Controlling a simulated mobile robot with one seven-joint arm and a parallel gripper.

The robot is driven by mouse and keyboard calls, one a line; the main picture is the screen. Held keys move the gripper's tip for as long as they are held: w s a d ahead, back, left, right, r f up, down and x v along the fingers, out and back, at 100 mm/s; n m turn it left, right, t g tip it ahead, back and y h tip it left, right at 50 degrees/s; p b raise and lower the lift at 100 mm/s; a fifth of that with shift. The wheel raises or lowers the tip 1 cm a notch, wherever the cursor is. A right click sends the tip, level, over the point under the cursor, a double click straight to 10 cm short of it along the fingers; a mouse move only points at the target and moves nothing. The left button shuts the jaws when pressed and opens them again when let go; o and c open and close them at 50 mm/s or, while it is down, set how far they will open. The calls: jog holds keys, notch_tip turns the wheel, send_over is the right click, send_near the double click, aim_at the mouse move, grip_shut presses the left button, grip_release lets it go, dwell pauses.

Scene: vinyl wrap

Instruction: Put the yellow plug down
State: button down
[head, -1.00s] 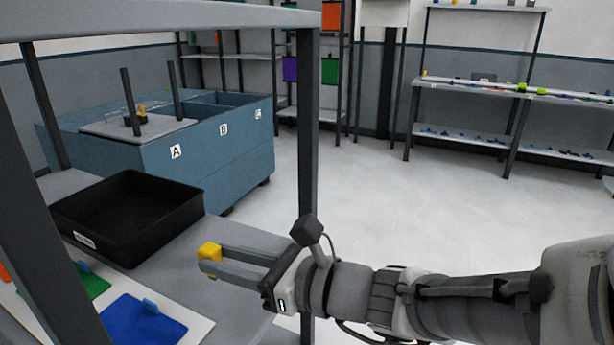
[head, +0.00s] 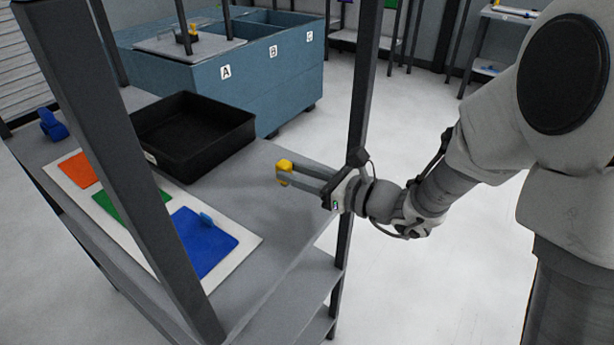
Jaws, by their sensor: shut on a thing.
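I cannot tell how high the plug is above the surface. The black tray (head: 235,138) is open and its visible inside looks empty.
A white board with orange (head: 78,170), green (head: 130,205) and blue (head: 203,243) patches lies on the shelf top. A blue piece (head: 207,219) sits on the blue patch. Dark posts (head: 362,100) stand at the shelf's edges. Blue bins (head: 262,80) stand behind.

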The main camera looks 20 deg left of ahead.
jog(key=shift+w+f, duration=0.2)
jog(key=shift+f+b, duration=0.6)
jog(key=shift+f, duration=1.3)
jog(key=shift+f, duration=0.2)
jog(key=c, duration=0.6)
grip_release()
jog(key=shift+r, duration=0.1)
jog(key=shift+r, duration=0.1)
